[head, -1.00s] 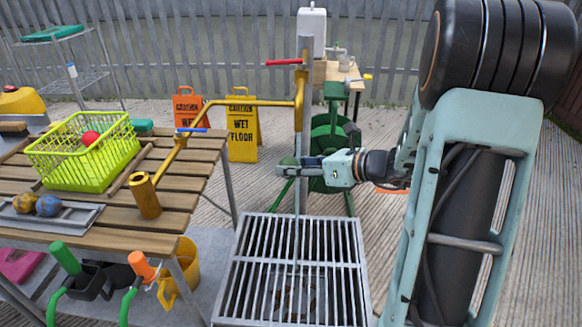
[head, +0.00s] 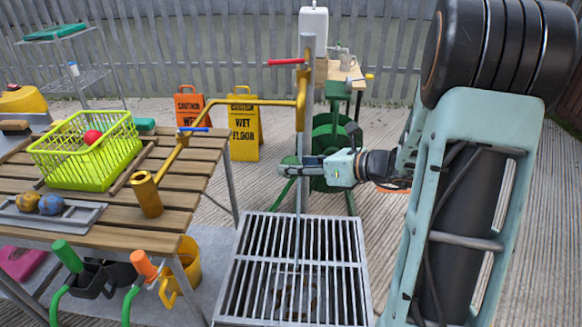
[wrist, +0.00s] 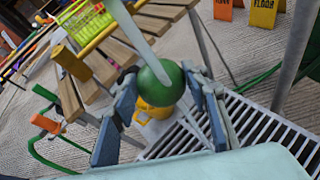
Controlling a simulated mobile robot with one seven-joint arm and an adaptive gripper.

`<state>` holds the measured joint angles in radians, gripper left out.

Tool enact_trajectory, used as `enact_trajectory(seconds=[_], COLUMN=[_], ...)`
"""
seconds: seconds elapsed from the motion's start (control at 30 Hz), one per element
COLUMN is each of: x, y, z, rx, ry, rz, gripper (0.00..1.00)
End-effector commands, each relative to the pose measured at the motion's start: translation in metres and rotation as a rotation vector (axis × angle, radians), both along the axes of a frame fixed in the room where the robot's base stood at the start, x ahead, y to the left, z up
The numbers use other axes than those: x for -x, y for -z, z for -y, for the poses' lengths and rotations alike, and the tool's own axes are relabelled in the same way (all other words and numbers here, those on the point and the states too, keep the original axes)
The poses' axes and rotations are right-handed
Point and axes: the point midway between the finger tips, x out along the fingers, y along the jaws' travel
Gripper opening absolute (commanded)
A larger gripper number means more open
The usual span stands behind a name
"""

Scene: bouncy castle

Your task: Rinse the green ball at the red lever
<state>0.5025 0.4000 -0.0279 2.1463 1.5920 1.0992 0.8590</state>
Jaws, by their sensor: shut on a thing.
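The green ball (wrist: 160,82) is between the two fingers of my gripper (wrist: 158,110) in the wrist view. My gripper is shut on it and holds it in the air above the floor grate. In the head view my gripper (head: 288,170) is beside the upright grey post, and only a bit of the green ball (head: 290,160) shows. The red lever (head: 286,62) sticks out sideways near the top of the post, well above the ball. A pale streak, like running water, meets the ball from above in the wrist view. A thin streak drops to the grate in the head view.
The metal grate (head: 230,270) lies below my gripper. A slatted table (head: 190,185) at left bears a yellow-green basket (head: 85,165), two small balls and a brass pipe with a blue lever (head: 192,130). A green reel (head: 328,185) and yellow caution sign (head: 243,130) stand behind.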

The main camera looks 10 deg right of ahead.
Motion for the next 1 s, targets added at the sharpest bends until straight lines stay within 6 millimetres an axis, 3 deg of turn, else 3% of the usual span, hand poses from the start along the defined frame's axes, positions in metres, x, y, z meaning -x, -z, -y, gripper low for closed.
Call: enact_trajectory(seconds=[0.27, 1.0], x=[0.002, 0.029], y=[0.0, 0.0], z=[-0.006, -0.059], rx=[-0.001, 0.0], ry=[-0.002, -0.002], rz=[0.0, 0.0], gripper=[0.25, 0.25])
